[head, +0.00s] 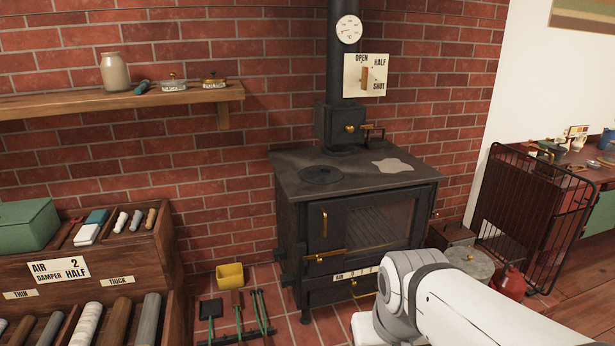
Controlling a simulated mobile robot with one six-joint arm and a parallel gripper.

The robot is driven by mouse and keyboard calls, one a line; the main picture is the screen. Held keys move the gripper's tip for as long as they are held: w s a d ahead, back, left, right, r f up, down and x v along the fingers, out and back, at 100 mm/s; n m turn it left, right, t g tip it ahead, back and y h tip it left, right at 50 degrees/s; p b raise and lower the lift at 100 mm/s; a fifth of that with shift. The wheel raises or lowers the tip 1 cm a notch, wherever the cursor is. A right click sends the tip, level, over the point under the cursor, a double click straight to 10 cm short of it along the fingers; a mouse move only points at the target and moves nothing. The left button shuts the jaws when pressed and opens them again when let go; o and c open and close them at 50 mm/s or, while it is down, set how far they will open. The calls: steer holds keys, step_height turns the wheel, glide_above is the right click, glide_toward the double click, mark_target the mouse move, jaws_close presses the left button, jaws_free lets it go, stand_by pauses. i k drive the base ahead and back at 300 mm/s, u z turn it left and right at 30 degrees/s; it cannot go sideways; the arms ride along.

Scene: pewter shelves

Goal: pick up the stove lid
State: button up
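The black stove (353,190) stands against the brick wall in the middle of the head view. A round dark lid (321,175) lies flat in the left part of its top, nearly level with the surface. A small raised detail shows on it, too small to make out. My white arm reaches in from the lower right, in front of the stove's lower right corner. My gripper is not in view, so I cannot see whether it holds anything.
A pale grey patch (392,166) lies on the stove top's right part. The flue pipe (342,60) rises behind. A wooden rack (90,285) stands left, hearth tools (237,315) on the floor. A black wire guard (530,215) and red kettle (509,281) are right.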

mark_target(318, 174)
steer(key=u, duration=0.05)
steer(key=i, duration=0.9)
steer(key=z, duration=0.05)
